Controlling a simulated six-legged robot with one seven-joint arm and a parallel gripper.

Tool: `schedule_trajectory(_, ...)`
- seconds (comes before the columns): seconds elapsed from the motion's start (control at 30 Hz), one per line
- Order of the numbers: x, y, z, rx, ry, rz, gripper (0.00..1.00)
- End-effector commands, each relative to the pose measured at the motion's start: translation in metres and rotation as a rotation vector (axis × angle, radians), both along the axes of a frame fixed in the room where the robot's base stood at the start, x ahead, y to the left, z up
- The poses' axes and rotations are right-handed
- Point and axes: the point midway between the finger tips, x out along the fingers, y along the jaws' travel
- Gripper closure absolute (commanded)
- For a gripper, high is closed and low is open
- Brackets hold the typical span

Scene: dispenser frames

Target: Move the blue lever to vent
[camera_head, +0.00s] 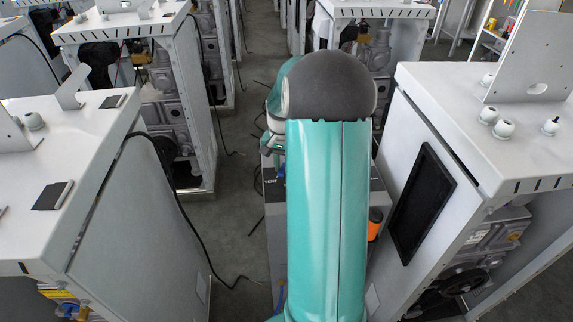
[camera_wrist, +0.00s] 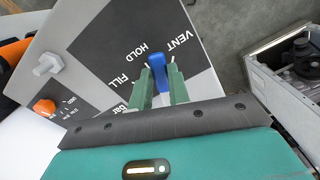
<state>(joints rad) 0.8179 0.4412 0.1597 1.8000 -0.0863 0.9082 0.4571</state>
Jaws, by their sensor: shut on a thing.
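The blue lever (camera_wrist: 159,72) sits on a dark panel (camera_wrist: 103,42) in the wrist view. White labels FILL, HOLD and VENT are printed around it. The lever's visible end points up, between the HOLD and VENT labels. My gripper (camera_wrist: 161,84) has its two green fingers on either side of the lever and is shut on it. The lever's lower part is hidden between the fingers. In the head view my arm covers most of the dispenser, and a VENT label shows at its left edge.
An orange knob (camera_wrist: 44,106) and a grey hex fitting (camera_wrist: 47,65) are on the panel's left side. A large orange part (camera_wrist: 10,62) lies farther left. White cabinets (camera_head: 135,200) (camera_head: 425,150) stand close on both sides. A black cable (camera_head: 190,222) runs down to the floor at left.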

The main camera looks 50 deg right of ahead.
Motion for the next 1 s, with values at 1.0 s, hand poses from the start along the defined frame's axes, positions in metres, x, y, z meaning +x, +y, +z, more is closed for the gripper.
schedule_trajectory(1.0, 0.020, 0.005, 0.001, -0.003, -0.006, -0.338, 1.00)
